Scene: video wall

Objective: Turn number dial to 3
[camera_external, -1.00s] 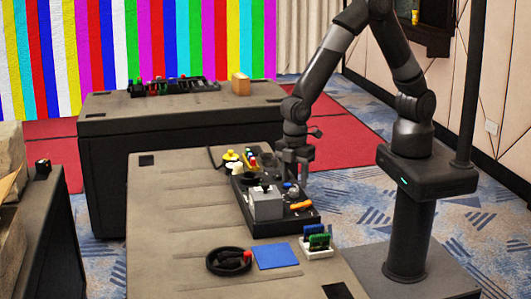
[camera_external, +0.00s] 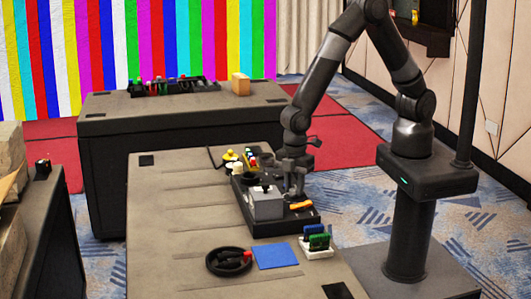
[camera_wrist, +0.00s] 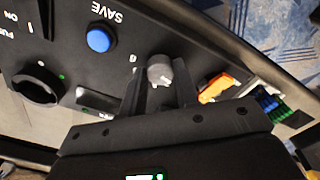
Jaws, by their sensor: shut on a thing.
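My gripper (camera_external: 293,192) points down over the right side of the black control panel (camera_external: 290,223). In the wrist view, my gripper (camera_wrist: 162,80) is shut on a small grey knob (camera_wrist: 160,66), which seems to be the number dial. The fingers cover its lower part. One printed digit shows just left of the knob, too small to read surely. Most of the dial's number ring is hidden, so its setting cannot be read.
A blue SAVE button (camera_wrist: 99,40) sits left of the grey knob. A larger black knob (camera_wrist: 38,87) is farther left. An orange part (camera_wrist: 222,86) lies close on the right. A grey box (camera_external: 265,204) stands on the panel left of my gripper.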

